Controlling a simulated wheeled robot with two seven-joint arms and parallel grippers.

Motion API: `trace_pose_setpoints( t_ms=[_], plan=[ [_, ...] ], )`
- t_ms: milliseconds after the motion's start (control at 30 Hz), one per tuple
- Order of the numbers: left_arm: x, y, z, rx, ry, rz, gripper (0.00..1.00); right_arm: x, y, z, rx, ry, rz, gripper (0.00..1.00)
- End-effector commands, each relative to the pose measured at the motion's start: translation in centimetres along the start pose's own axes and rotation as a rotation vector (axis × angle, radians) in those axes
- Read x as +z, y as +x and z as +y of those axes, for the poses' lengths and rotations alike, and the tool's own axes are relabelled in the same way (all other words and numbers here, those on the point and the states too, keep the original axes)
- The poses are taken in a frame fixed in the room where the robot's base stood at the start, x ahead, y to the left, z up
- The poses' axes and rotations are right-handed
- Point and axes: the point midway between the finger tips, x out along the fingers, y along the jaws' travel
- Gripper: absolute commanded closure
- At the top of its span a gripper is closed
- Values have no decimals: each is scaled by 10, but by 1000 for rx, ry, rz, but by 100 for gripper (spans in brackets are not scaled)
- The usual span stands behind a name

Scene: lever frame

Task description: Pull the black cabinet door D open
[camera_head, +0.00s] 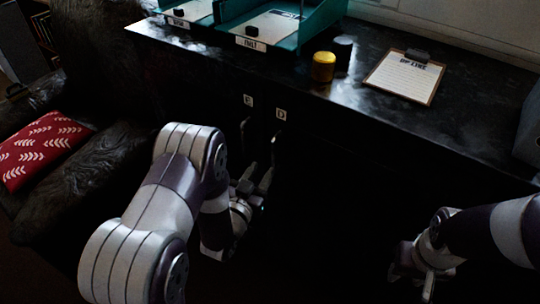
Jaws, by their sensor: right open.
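The black cabinet door D (300,155) carries a small white tag reading D (281,114) near its upper left corner. The door front is very dark, and I see no clear gap around it. A dark upright handle (275,143) shows faintly below the tag. My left gripper (258,176) is low in front of the door's left edge, beneath the handle. Its fingers point up toward the cabinet; shadow hides whether they touch or hold the handle. My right gripper (412,278) is open and empty at the lower right, apart from the cabinet front.
Another tag (248,100) and handle (245,130) are just left of D. The black cabinet top (200,48) holds teal trays (310,30), a yellow jar (323,67), a dark jar (343,50) and a clipboard (403,75). A dark armchair (90,165) with a red cushion (40,150) stands left.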

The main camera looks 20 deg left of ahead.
Motion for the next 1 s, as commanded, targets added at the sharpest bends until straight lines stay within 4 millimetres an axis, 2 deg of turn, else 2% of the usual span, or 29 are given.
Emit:
trace_pose_setpoints(
  t_ms=[100, 300, 633, 733, 767, 1000],
  plan=[
    [0, 29, 0, 1, 1, 0, 62, 0, 0, 0, 0, 0, 0, 57],
    [1, 59, 0, -1, 0, -1, 62, 0, 1, 0, 0, 0, 0, 57],
    [1, 64, 0, -1, 0, -3, 62, 0, 1, 0, 0, 0, 0, 57],
    [1, 64, 0, -1, 0, -3, 95, 0, 1, 0, 0, 0, 0, 57],
    [1, 64, 0, -1, 0, -3, 100, 0, 1, 0, 0, 0, 0, 57],
    [1, 65, 0, -1, 0, -3, 100, 0, 1, 0, 0, 0, 0, 57]
  ],
)
